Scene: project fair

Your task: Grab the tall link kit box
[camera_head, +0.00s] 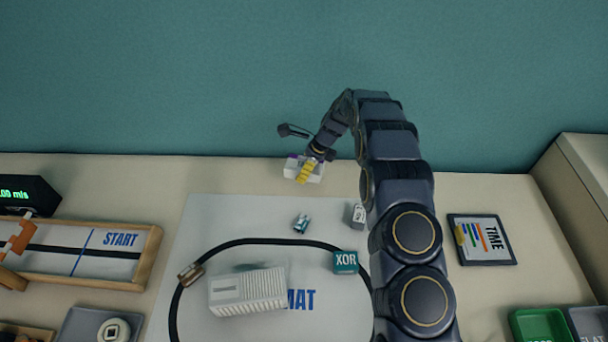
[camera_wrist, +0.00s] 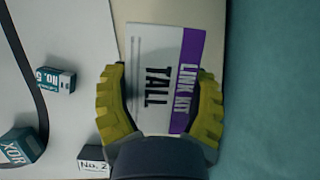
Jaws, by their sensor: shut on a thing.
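The tall link kit box (camera_wrist: 158,62) is white with a purple band and the words "LINK KIT" and "TALL", seen from above in the wrist view. In the head view the box (camera_head: 291,168) is at the back of the table, near the teal wall, partly hidden by my gripper. My gripper (camera_wrist: 160,125) has yellow ribbed fingers, one on each side of the box, and is shut on it. The gripper (camera_head: 305,172) also shows in the head view at the end of my arm. I cannot tell whether the box is touching the table.
Small blocks marked "No. 5" (camera_wrist: 57,79), "No. 2" (camera_wrist: 93,158) and "XOR" (camera_head: 345,262) are on or by the white mat (camera_head: 210,222). A white ribbed block (camera_head: 248,291) is on the mat. A "TIME" board (camera_head: 482,240) lies right. The teal wall (camera_head: 200,80) is close behind.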

